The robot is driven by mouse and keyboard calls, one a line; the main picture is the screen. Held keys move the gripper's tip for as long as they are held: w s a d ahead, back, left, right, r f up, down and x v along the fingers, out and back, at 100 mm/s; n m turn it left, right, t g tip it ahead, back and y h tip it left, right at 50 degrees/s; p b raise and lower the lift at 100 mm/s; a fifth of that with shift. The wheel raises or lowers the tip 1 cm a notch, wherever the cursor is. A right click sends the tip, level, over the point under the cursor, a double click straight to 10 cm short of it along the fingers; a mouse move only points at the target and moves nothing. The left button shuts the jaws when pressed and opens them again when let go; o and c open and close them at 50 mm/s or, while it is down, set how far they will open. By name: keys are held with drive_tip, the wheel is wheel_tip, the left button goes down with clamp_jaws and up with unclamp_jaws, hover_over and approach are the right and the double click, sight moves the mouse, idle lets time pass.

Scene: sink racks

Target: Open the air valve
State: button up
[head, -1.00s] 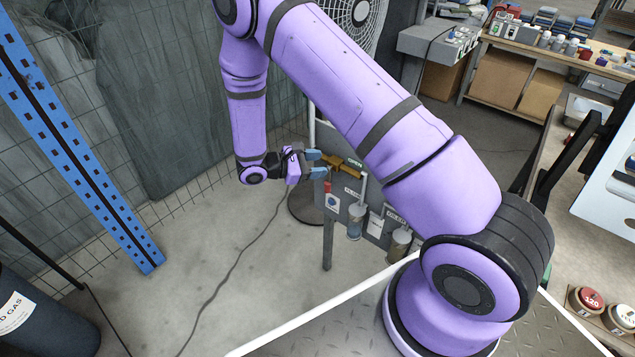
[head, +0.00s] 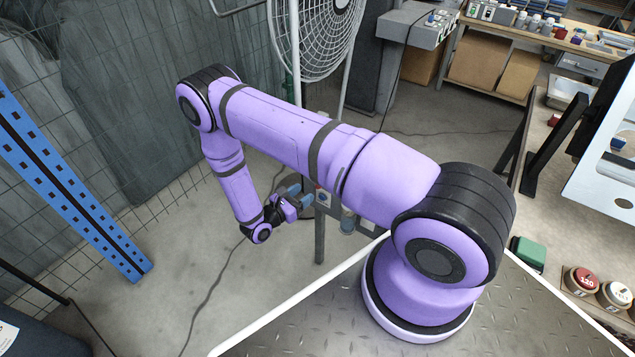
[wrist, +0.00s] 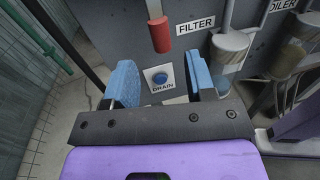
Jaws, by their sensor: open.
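In the wrist view a red cylindrical grip (wrist: 159,34) hangs straight down from a thin rod in front of the grey panel (wrist: 110,25). It looks like the end of the valve's lever; the valve body is out of that frame. My gripper (wrist: 161,80) is open and empty, with its blue fingers apart below the red grip. In the head view my gripper (head: 301,194) is at the panel's left edge, and my arm covers the panel's upper part.
A FILTER label (wrist: 195,24) and a metal-topped canister (wrist: 230,45) are right of the red grip. In the head view a white fan (head: 316,35) stands behind my arm. A blue post (head: 65,180) is at left. The floor (head: 215,250) between post and panel is mostly clear.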

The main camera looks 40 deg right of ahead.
drive_tip(key=d, duration=0.5)
drive_tip(key=w+d, duration=0.1)
drive_tip(key=d, duration=0.1)
drive_tip(key=shift+d, duration=0.25)
clamp_jaws()
